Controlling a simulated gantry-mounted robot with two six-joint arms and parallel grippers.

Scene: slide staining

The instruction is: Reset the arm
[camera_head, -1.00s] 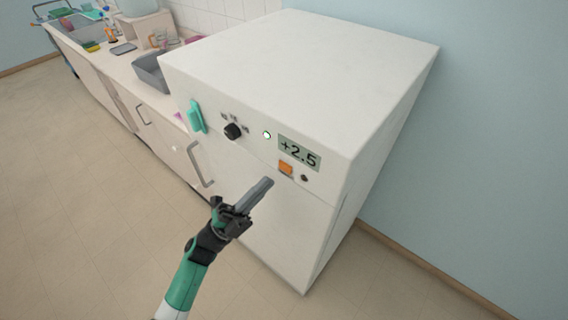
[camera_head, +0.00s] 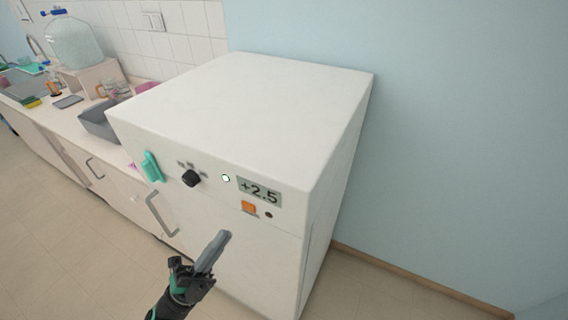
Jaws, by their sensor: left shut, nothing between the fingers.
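My left gripper (camera_head: 226,237) is shut and empty at the lower middle of the head view. Its fingers point up and to the right, in front of the white cabinet (camera_head: 250,95), below the orange button (camera_head: 249,207) and apart from it in the picture. The cabinet's front has a display (camera_head: 259,192) reading +2.5, a black knob (camera_head: 191,178), a small round light (camera_head: 226,178) and a green handle (camera_head: 152,166). My right gripper is not in view.
A counter (camera_head: 68,114) runs along the wall left of the cabinet. It holds a grey bin (camera_head: 98,125), a large clear bottle (camera_head: 72,42) on a stand and a sink area (camera_head: 22,88). The floor at lower left is clear.

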